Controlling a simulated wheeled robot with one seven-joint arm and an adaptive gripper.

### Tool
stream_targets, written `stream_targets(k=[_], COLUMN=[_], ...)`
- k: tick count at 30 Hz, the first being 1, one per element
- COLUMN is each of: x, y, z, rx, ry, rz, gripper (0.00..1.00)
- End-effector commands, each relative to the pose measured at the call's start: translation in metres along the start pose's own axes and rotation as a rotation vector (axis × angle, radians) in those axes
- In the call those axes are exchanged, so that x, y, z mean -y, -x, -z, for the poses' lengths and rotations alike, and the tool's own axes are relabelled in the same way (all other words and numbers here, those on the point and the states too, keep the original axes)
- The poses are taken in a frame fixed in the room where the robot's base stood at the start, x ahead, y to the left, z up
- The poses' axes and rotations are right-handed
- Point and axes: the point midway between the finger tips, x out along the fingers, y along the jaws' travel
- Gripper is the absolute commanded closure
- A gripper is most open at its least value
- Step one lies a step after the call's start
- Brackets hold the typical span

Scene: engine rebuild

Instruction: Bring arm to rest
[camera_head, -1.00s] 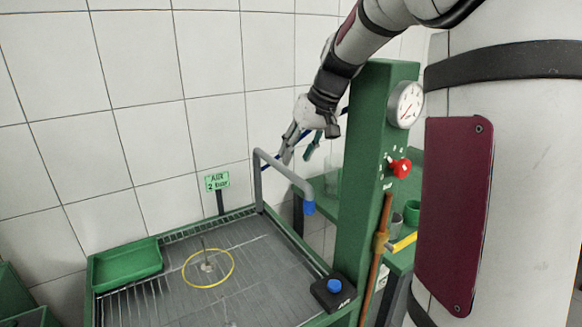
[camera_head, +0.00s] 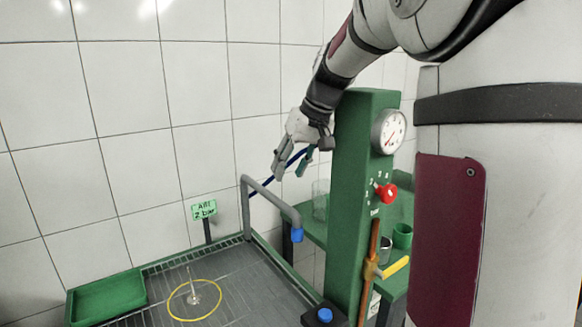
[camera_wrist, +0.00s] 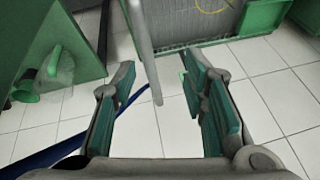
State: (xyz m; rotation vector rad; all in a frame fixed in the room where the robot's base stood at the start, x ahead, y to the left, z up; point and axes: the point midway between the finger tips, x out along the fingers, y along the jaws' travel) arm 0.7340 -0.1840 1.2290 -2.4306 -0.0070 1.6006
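My gripper (camera_head: 291,163) hangs beside the green column (camera_head: 358,200), above and behind the grey bent pipe with the blue tip (camera_head: 270,200). In the wrist view my gripper (camera_wrist: 165,90) has its two green-padded fingers wide apart. Nothing is held between them; tiled floor shows through the gap. The grey pipe (camera_wrist: 140,40) passes beyond the fingers in that view. A dark blue hose (camera_wrist: 60,155) runs past at lower left.
The grated basin holds a yellow ring (camera_head: 195,299) and a green tray (camera_head: 107,297). The column carries a gauge (camera_head: 388,132) and a red knob (camera_head: 386,193). A green cup (camera_head: 402,236) stands on the green table behind. White tiled wall closes the back.

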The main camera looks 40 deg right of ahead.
Motion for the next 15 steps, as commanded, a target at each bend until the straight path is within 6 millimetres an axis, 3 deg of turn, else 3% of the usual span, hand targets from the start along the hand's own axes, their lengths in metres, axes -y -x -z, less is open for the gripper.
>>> stream_targets(k=[10, 15], x=[0.003, 0.031], y=[0.001, 0.011], z=[-0.001, -0.024], rx=[0.001, 0.011], ry=[0.002, 0.024], rz=[-0.001, -0.014], gripper=[0.60, 0.60])
